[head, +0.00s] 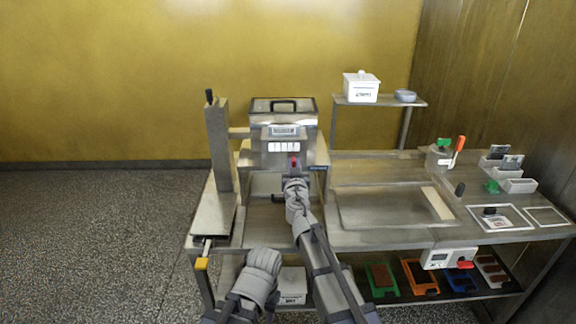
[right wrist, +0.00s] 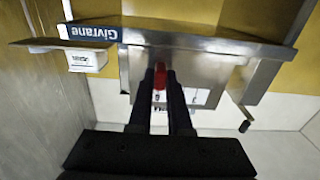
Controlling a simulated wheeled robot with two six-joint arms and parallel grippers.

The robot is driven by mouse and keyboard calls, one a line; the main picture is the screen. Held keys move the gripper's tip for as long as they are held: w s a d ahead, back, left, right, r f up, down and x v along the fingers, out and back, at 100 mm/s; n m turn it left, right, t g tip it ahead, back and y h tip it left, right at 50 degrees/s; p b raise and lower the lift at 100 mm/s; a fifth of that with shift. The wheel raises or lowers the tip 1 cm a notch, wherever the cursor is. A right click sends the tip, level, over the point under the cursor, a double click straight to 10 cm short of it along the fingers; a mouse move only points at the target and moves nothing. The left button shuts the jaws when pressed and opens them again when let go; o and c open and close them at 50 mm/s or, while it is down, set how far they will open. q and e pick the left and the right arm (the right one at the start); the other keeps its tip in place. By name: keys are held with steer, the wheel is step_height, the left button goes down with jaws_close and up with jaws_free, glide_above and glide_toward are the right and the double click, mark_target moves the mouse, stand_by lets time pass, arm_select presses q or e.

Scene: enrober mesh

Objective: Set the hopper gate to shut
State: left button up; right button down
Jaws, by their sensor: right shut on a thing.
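The steel hopper (head: 283,120) stands at the back of the bench, with a lid and dark handle on top. A red knob (head: 294,161) shows on its front below a row of white labels (head: 283,147). My right gripper (head: 294,176) is at that knob. In the right wrist view the two dark fingers (right wrist: 160,75) are closed on the red knob (right wrist: 158,79), against the steel front (right wrist: 200,62). The fingers hide part of the labels, and the gate's setting cannot be read. My left arm is low in the head view; its gripper does not show.
A steel column (head: 218,150) stands left of the hopper. A shelf at the back right holds a white lidded box (head: 361,87) and a grey dish (head: 405,96). A recessed tray (head: 380,208) lies right of my right arm. Coloured trays (head: 420,276) are on the lower shelf.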

steer(key=shift+d, duration=0.2)
steer(key=c, duration=0.8)
jaws_free()
steer(key=shift+d, duration=0.1)
steer(key=shift+c, duration=0.2)
steer(key=shift+s, duration=0.1)
steer(key=s, duration=0.7)
steer(key=shift+s, duration=0.35)
